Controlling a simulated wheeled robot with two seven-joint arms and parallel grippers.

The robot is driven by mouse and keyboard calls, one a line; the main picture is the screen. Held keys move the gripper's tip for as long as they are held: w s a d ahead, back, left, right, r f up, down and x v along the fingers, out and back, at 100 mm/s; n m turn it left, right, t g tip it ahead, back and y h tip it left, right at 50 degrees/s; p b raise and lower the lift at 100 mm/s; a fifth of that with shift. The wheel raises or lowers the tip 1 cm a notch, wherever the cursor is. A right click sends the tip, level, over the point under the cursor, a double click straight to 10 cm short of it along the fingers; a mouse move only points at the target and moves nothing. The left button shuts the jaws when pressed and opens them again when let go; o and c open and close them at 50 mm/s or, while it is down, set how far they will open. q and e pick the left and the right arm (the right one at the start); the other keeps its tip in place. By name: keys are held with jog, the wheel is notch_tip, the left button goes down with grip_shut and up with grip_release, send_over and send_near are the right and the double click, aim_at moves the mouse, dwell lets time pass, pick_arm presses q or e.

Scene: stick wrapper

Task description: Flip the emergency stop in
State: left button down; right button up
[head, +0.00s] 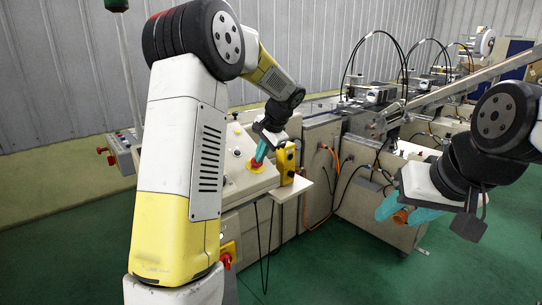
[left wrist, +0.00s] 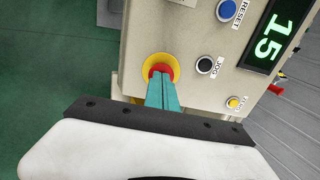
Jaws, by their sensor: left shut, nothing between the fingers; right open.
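The emergency stop is a red button (left wrist: 158,70) on a yellow round base (left wrist: 174,62), on the beige control panel's (left wrist: 200,32) edge in the left wrist view. In the head view the red button (head: 257,165) is partly hidden by my left gripper. My left gripper (head: 261,155) is shut and empty, its teal fingertips at the button; they also show in the left wrist view (left wrist: 161,82). The tips overlap the button's near side; I cannot tell if they press on it. My right gripper (head: 392,214) is open at the right, away from the panel.
The panel carries a black JOG button (left wrist: 205,65), a blue RESET button (left wrist: 227,11) and a lit display (left wrist: 274,40). A yellow box (head: 286,163) stands right of my left gripper on a small shelf. The wrapping machine extends back right. Green floor is open in front.

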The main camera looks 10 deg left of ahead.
pick_arm(q)
jog(key=v, duration=1.3)
jog(key=shift+d+r, duration=0.15)
jog(key=shift+r, duration=0.2)
pick_arm(e)
jog(key=shift+d, duration=0.5)
pick_arm(q)
jog(key=shift+s, duration=0.2)
jog(key=s+f+n+t+h, duration=0.1)
jog(key=s+f+n+h, duration=0.2)
jog(key=s, duration=1.1)
jog(key=s+f+n+t+h, duration=0.1)
jog(key=s+f+n+h, duration=0.2)
jog(key=s, duration=1.2)
jog(key=shift+d+n+t+h, duration=0.3)
jog(key=shift+d+n+t, duration=0.1)
jog(key=shift+n, duration=0.1)
jog(key=shift+s, duration=0.15)
